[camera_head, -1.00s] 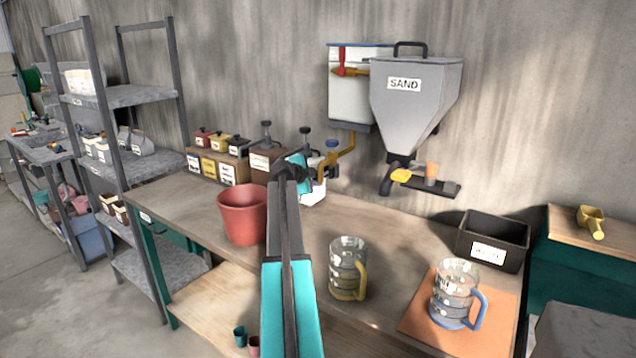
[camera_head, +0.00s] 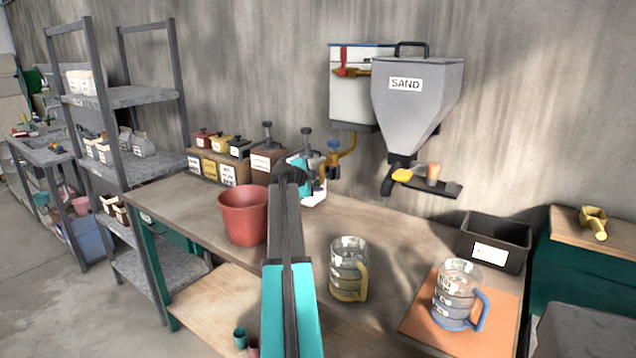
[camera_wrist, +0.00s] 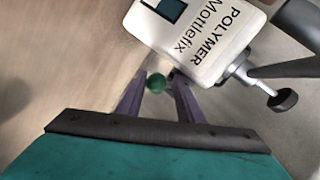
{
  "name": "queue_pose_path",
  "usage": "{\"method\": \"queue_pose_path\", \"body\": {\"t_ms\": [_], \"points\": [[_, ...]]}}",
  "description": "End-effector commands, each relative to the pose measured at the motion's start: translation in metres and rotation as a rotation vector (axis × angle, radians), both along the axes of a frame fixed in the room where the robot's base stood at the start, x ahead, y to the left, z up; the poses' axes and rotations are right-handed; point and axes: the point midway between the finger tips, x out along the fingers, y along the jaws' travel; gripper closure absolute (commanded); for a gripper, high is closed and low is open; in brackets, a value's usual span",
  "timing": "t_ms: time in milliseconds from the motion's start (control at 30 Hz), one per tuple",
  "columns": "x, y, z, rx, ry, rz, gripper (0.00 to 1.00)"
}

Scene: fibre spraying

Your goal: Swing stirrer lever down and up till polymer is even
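The white polymer container (camera_wrist: 200,30), labelled "POLYMER Mottlefix", fills the top of the wrist view. A metal stem with a black cap sticks out at its right. In the head view the container (camera_head: 317,197) stands at the back of the bench, partly behind my gripper. The stirrer lever's green round knob (camera_wrist: 157,83) lies between the tips of my gripper (camera_wrist: 158,88). The fingers flank it closely and appear shut on it. The lever's rod is hidden. In the head view my arm hides the knob. The polymer inside is not visible.
A red bucket (camera_head: 243,216) stands close left of my arm. A yellow-handled jug (camera_head: 347,270) is to the right, and a blue-handled jug (camera_head: 455,292) stands on an orange mat (camera_head: 415,325). The sand hopper (camera_head: 415,95) hangs above. A black bin (camera_head: 510,245) is at right.

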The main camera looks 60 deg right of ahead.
Motion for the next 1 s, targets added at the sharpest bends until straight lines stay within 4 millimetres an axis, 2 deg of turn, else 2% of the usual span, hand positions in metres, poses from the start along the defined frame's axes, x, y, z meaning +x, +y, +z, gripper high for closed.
{"method": "queue_pose_path", "body": {"t_ms": [567, 767, 1000], "points": [[0.000, 0.001, 0.006, -0.007, 0.000, 0.001, 0.68], [0.000, 0.014, 0.011, -0.008, -0.001, 0.002, 0.68], [0.000, 0.044, 0.025, -0.008, -0.001, 0.002, 0.68]]}}
